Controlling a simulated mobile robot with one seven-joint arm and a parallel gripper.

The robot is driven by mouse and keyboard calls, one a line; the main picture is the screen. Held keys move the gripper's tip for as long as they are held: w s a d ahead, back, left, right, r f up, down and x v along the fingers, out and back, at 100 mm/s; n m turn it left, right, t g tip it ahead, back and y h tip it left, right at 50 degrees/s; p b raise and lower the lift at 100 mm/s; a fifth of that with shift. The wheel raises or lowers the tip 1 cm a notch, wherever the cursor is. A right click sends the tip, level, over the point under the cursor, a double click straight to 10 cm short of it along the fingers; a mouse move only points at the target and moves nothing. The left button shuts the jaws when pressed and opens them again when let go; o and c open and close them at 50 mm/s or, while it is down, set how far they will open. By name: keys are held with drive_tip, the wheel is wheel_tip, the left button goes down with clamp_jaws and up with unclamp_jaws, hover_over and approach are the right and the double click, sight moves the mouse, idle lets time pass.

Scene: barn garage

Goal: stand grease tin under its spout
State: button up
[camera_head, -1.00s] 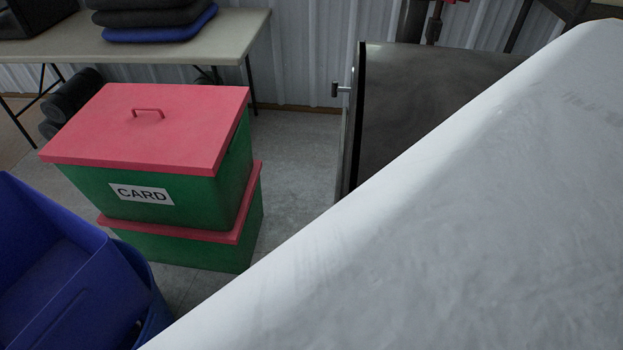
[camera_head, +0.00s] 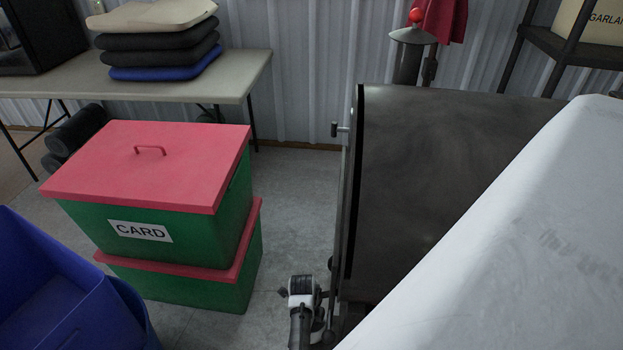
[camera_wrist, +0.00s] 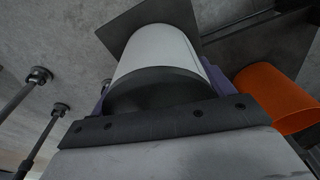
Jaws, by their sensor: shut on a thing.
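In the wrist view a pale cylinder with a dark near end (camera_wrist: 158,70), which looks like the grease tin, sits between the fingers of my gripper (camera_wrist: 155,88). My gripper is shut on it. The fingers show only as purplish slivers on either side of the cylinder. A dark grey flat plate (camera_wrist: 128,33) shows beyond the cylinder; I cannot tell whether they touch. I cannot make out a spout in either view. The head view does not show the tin or my gripper clearly.
An orange cylinder (camera_wrist: 275,98) is close to the right of my gripper. In the head view, green CARD boxes with red lids (camera_head: 150,165) stand left, near a blue bin (camera_head: 60,290). A dark metal cabinet-like body (camera_head: 430,150) stands centre right. Bare floor (camera_head: 300,200) lies between.

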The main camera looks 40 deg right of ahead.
drive_tip(key=shift+f, duration=0.2)
drive_tip(key=o, duration=1.2)
drive_tip(key=shift+r, duration=0.2)
drive_tip(key=r, duration=0.4)
drive_tip(key=w+r, duration=0.1)
drive_tip(key=r, duration=0.7)
drive_tip(key=shift+w+a, duration=0.15)
drive_tip(key=shift+a, duration=0.2)
